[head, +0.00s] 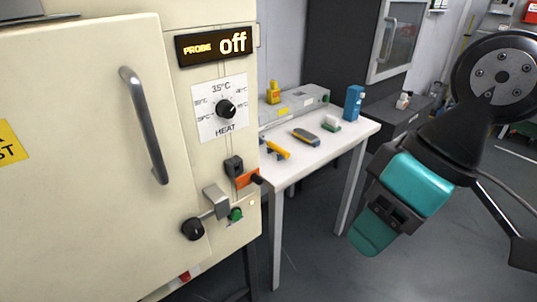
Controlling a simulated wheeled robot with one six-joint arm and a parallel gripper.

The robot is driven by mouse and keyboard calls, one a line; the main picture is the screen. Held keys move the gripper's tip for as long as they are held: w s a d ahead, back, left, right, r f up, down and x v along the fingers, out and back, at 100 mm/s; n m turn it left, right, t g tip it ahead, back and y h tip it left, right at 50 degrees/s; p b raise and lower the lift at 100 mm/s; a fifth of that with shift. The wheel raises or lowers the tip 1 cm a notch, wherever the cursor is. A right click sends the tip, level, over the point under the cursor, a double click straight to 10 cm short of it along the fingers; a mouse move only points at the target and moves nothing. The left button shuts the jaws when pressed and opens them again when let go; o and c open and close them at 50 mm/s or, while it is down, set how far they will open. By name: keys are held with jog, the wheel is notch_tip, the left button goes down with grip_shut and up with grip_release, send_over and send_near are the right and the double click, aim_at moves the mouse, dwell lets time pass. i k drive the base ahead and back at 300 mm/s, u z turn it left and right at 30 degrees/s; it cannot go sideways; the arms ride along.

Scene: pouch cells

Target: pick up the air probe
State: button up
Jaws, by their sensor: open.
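No object is labelled as the air probe. One candidate is the yellow-orange tool (278,149) lying on a blue rest at the left end of the white table. Another is the orange piece with a dark end (248,179) at the front of the cream oven, beside a dark grey bracket (233,167). My gripper (388,212), with teal parts, hangs at the right, in front of the table and well apart from both. It is open, and I see nothing held in it. The oven's display (218,45) reads "PROBE off".
The cream oven (85,170) with a metal door handle (145,125), a heat dial (226,109) and a black knob (193,229) fills the left. Open floor lies below.

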aim_at(286, 154)
jog(key=z, duration=1.35)
jog(key=i, duration=1.6)
jog(key=u, duration=3)
